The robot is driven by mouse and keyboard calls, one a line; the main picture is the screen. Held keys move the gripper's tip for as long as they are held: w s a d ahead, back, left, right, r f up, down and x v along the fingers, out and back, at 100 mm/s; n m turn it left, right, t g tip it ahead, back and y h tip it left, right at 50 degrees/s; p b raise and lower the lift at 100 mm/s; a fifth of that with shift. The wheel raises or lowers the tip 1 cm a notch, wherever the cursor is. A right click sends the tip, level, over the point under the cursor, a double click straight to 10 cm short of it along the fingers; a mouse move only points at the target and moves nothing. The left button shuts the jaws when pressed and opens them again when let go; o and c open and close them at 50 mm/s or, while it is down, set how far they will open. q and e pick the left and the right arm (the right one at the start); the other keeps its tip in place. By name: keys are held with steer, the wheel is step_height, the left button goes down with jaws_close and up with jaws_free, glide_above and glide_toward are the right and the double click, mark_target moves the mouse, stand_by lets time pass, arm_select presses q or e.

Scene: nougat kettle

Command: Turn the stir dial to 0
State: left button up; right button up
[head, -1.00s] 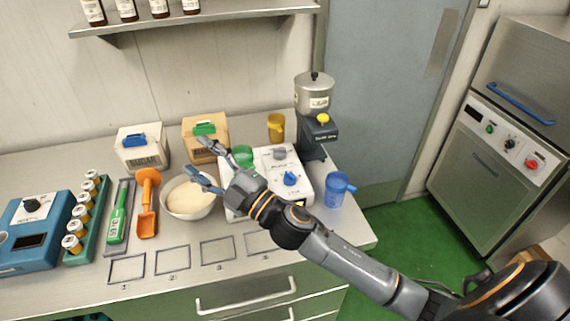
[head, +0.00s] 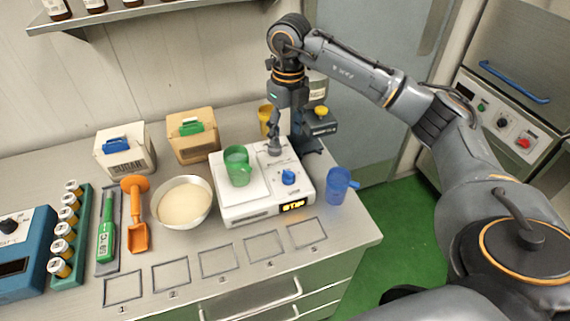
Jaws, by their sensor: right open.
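A white stirrer unit (head: 240,213) stands on the counter with a small lit display (head: 293,206) that seems to read "STIR". It has a blue dial (head: 289,177) near its front right and a grey dial (head: 275,150) behind it. I cannot read which is labelled stir. A green cup (head: 238,168) stands on the unit's plate. My right gripper (head: 274,143) points down at the grey dial, its fingers open and close at or around it; contact is unclear. The blue dial is clear of the gripper. My left gripper is out of view.
A blue cup (head: 338,187) stands right of the unit, and a yellow cup (head: 265,119) behind it. A dark grinder (head: 321,130) stands close behind my right gripper. A bowl (head: 184,202) is left. The numbered front squares are empty.

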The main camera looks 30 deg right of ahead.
mark_target(288, 172)
steer(key=f+p, duration=0.2)
steer(key=f, duration=0.4)
steer(key=f+p, duration=0.2)
steer(key=f, duration=0.4)
steer(key=shift+s+d+f, duration=0.2)
steer(key=shift+f, duration=0.05)
steer(key=shift+f+p, duration=0.3)
steer(key=shift+f, duration=0.2)
steer(key=shift+c, duration=0.2)
steer(key=c, duration=1.1)
